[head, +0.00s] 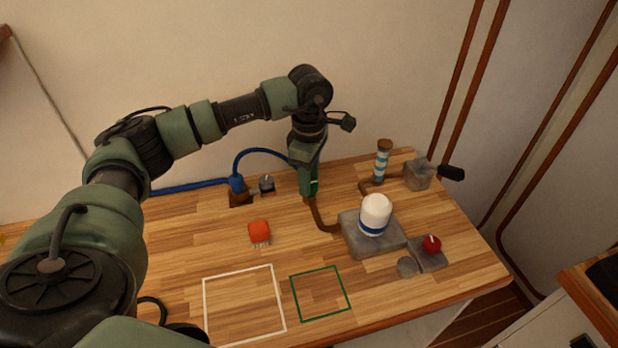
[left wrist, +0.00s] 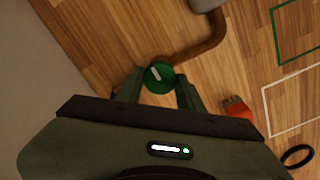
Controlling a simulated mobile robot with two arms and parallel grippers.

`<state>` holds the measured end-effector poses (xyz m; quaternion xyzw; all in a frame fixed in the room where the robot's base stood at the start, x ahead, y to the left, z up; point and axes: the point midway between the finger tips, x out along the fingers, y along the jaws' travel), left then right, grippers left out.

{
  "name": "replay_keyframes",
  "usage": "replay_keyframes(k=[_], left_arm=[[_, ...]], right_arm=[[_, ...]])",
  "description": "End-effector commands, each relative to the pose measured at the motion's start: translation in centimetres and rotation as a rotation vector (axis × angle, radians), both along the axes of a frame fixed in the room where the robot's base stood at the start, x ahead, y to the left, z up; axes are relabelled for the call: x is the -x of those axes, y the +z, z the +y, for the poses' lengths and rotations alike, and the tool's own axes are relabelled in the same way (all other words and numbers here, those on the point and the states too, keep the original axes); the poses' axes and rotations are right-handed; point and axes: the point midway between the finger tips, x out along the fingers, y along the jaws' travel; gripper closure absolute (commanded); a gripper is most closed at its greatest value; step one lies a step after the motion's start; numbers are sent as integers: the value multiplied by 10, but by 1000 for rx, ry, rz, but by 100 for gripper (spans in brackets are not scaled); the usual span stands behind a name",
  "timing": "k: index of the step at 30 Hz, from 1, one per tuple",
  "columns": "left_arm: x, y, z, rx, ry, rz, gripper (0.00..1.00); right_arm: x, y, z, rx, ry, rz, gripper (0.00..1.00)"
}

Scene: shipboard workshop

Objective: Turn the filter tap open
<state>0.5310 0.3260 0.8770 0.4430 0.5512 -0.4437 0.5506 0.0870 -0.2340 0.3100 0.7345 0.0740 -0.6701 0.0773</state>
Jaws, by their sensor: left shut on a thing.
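The green tap knob (left wrist: 159,76) is round with a white pointer mark and shows between my left fingers in the left wrist view. A brown pipe (head: 320,216) runs from beneath it to the grey block (head: 361,238) that carries the white filter canister with a blue band (head: 375,213). My left gripper (head: 308,188) points down over the knob and is shut on it; it also shows in the left wrist view (left wrist: 160,88). In the head view the gripper mostly hides the knob. My right gripper is in neither view.
A red knob (head: 432,243) sits front right, a grey knob (head: 267,183) and blue hose (head: 190,187) at the back left. White and green outlined squares are empty.

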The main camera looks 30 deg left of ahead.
Motion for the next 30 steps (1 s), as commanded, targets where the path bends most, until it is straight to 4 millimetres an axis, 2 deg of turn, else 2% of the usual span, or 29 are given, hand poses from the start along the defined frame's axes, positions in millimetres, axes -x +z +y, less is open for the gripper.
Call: replay_keyframes(k=[2,3,4,5,16,27,30], left_arm=[[-1,2,0,1,2,-4,100],[-1,2,0,1,2,-4,52],[-1,2,0,1,2,-4,43],[-1,2,0,1,2,-4,41],[-1,6,0,0,2,-3,41],[-2,64,0,2,2,-7,41],[-1,73,0,1,2,-4,41]], right_arm=[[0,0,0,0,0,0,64],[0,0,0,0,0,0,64],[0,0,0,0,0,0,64],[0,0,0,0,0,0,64],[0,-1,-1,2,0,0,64],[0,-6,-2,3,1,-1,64],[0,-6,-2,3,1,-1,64]])
